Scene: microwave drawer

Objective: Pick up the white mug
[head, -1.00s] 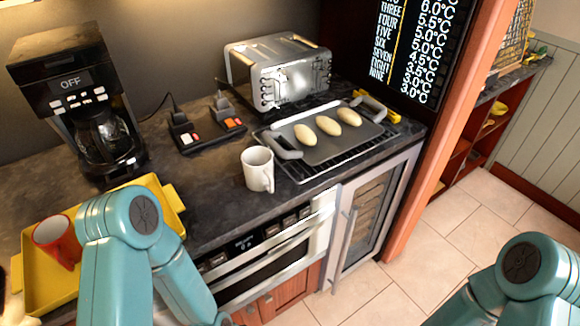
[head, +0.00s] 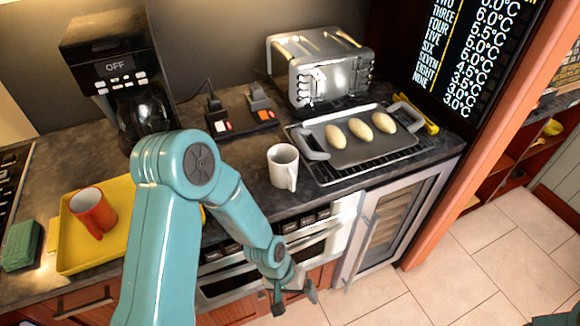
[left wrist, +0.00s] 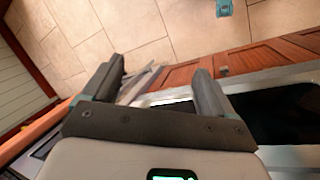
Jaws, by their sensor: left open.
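The white mug (head: 283,166) stands upright on the dark countertop, left of the baking tray, its handle toward the front right. My left gripper (head: 293,296) is open and empty, below the counter's front edge and in front of the oven, well below and apart from the mug. In the left wrist view the two open fingers (left wrist: 160,85) have nothing between them; floor tiles and cabinet fronts show beyond, and the mug is not in that view. My right gripper is not in view; only a bit of teal shows at the lower right corner of the head view.
A tray with several pale rolls (head: 402,150) lies right of the mug. A toaster (head: 322,68) and coffee maker (head: 120,75) stand behind. A yellow tray (head: 70,262) with a red mug (head: 92,212) is at left. The oven (head: 330,240) is below the counter.

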